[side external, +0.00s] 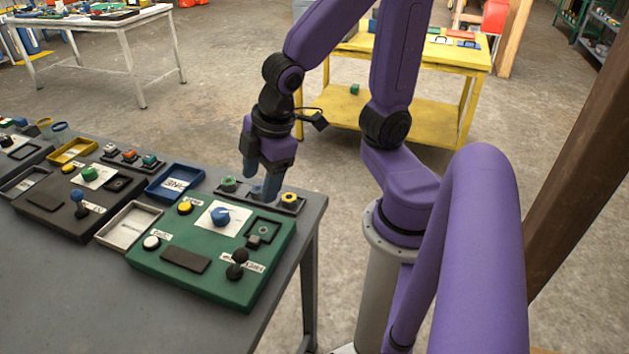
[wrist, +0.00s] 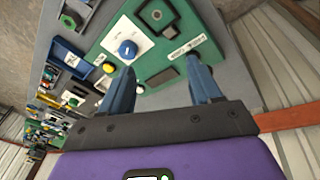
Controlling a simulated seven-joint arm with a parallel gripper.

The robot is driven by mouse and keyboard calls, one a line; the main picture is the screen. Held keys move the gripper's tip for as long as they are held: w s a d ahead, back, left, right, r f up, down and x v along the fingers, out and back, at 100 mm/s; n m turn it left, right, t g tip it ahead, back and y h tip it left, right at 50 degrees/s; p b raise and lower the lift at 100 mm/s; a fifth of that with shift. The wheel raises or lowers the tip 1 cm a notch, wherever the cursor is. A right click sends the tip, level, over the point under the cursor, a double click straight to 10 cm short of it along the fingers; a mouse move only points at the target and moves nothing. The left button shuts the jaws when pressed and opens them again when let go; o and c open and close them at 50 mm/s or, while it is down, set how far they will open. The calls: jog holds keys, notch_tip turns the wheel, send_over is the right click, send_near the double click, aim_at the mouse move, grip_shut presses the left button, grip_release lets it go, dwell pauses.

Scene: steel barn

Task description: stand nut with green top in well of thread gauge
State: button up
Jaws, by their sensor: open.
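A nut with a green top (side external: 229,184) stands at the left end of a small dark strip (side external: 247,192) beyond the green panel. I take the dark square frame (side external: 262,231) at the panel's right side to be the thread gauge; it also shows at the top of the wrist view (wrist: 158,14). Its well is too small to read clearly. My gripper (side external: 261,187) is open and empty, with blue fingers pointing down. It hides the middle of the strip in the side view. In the wrist view the fingertips (wrist: 165,73) are apart with the green panel behind.
The green panel (side external: 205,283) carries a blue knob (side external: 220,214), yellow button (side external: 185,207), white button (side external: 151,242) and black joystick (side external: 237,264). A yellow-topped piece (side external: 289,198) stands at the strip's right end. A blue tray (side external: 173,183) lies left of the strip.

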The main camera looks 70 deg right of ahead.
jog(key=shift+o, duration=0.5)
jog(key=s+n+g, duration=0.1)
jog(key=s+g, duration=0.1)
jog(key=s, duration=0.8)
jog(key=shift+d+r+g, duration=0.3)
jog(key=shift+d+r, duration=0.15)
jog(key=shift+w, duration=0.1)
